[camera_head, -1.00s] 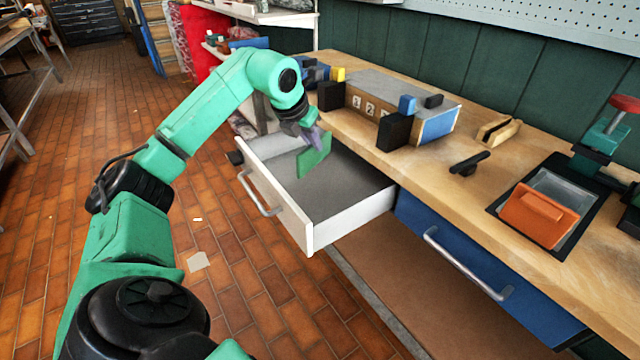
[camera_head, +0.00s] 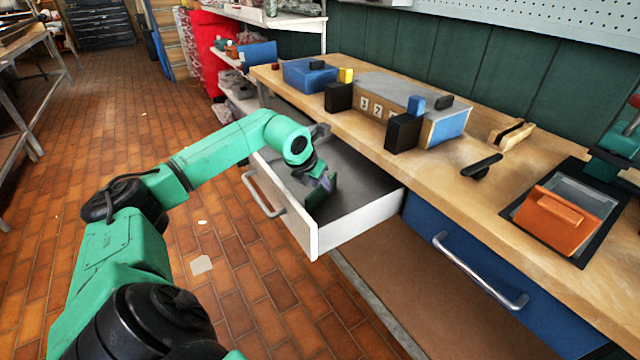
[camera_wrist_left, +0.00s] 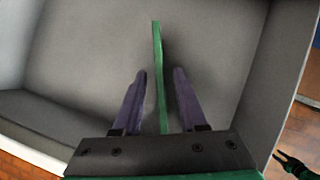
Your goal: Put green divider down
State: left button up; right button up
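The green divider (camera_head: 318,196) stands on edge inside the open white drawer (camera_head: 352,230), low at the drawer's grey floor. Whether its lower edge touches the floor is hard to see. My left gripper (camera_head: 325,182) reaches down into the drawer at the divider. In the left wrist view, the divider (camera_wrist_left: 158,70) runs between the two purple fingers (camera_wrist_left: 156,98). A gap shows on each side, so the gripper is open around it. A small dark and green shape at that view's lower right looks like my right gripper (camera_wrist_left: 290,164); its fingers are too small to judge.
The workbench (camera_head: 440,185) above the drawer carries a grey box with numbered tiles (camera_head: 390,100), black blocks, a blue bin (camera_head: 310,75) and an orange part (camera_head: 555,220) in a tray. A shut blue drawer (camera_head: 470,265) lies to the right. Drawer walls surround my left gripper.

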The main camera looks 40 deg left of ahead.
pick_arm(q)
jog(key=shift+r, duration=0.15)
jog(key=shift+v, duration=1.2)
jog(key=b+v, duration=0.2)
jog(key=v, duration=0.7)
jog(key=shift+s+r+b, duration=0.15)
jog(key=shift+b, duration=0.15)
pick_arm(e)
jog(key=w, duration=0.2)
jog(key=w+a, duration=0.1)
jog(key=w, duration=0.2)
jog(key=shift+w+a+r, duration=0.2)
jog(key=shift+w+r, duration=0.05)
jog(key=shift+w, duration=0.05)
